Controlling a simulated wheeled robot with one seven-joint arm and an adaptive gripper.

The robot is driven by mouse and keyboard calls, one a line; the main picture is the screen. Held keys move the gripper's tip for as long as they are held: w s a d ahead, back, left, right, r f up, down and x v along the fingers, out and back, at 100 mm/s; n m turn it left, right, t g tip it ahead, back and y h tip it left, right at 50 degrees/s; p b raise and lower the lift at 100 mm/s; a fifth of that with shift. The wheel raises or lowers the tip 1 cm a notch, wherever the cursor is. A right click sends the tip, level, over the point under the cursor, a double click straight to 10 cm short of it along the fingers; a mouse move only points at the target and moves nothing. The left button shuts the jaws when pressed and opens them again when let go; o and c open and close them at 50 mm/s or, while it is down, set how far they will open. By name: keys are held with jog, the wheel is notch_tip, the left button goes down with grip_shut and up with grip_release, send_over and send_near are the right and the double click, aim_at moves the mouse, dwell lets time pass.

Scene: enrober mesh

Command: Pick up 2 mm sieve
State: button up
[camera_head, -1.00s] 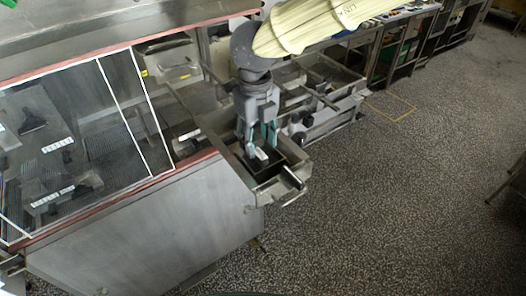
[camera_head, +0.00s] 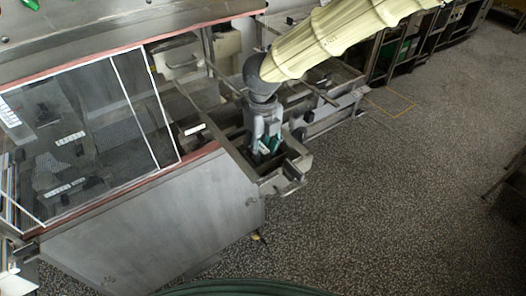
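My gripper (camera_head: 265,148) points down into the metal tray (camera_head: 289,184) at the right end of the enrober. Its fingertips are low between the tray walls, at a dark squarish piece that I take for the sieve. A pale spot, perhaps its label, shows between the fingers. The gripper and the tray walls hide most of this piece, and no size marking is legible. I cannot tell whether the fingers touch it or how far apart they are.
The enrober (camera_head: 150,225) fills the left, with a white-framed mesh guard (camera_head: 100,105) on top. Dark pieces with white labels show at the mesh. A metal frame (camera_head: 335,112) stands behind the tray. The speckled floor (camera_head: 380,210) at right is clear.

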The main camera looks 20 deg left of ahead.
jog(key=shift+s+d, duration=0.15)
jog(key=shift+s, duration=0.05)
jog(key=c, duration=0.7)
grip_shut()
jog(key=shift+w+r, duration=0.1)
jog(key=shift+r, duration=0.05)
